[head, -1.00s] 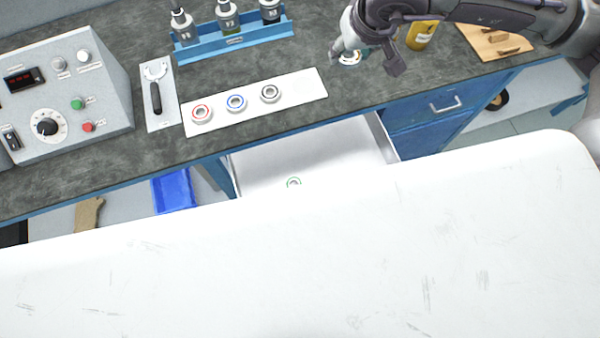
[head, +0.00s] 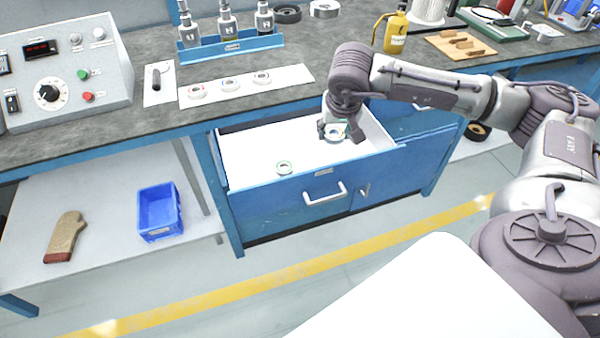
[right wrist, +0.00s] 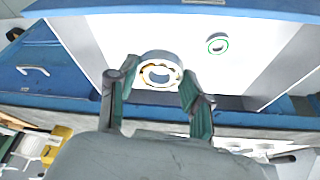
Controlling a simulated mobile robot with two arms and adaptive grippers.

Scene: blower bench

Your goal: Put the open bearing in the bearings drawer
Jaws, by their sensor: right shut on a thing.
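My right gripper (head: 342,130) is over the inside of the open blue drawer (head: 275,205), toward its right back part. It is shut on the open bearing, a pale ring with brownish balls showing, seen between the fingertips in the right wrist view (right wrist: 148,57). In the head view the bearing (head: 333,138) is partly covered by the fingers. I cannot tell whether it touches the white drawer floor. A green-ringed bearing (head: 284,168) lies in the drawer near its front, apart from the gripper; it also shows in the right wrist view (right wrist: 217,43). My left gripper is not in view.
A blue bin (head: 158,212) sits on the lower shelf.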

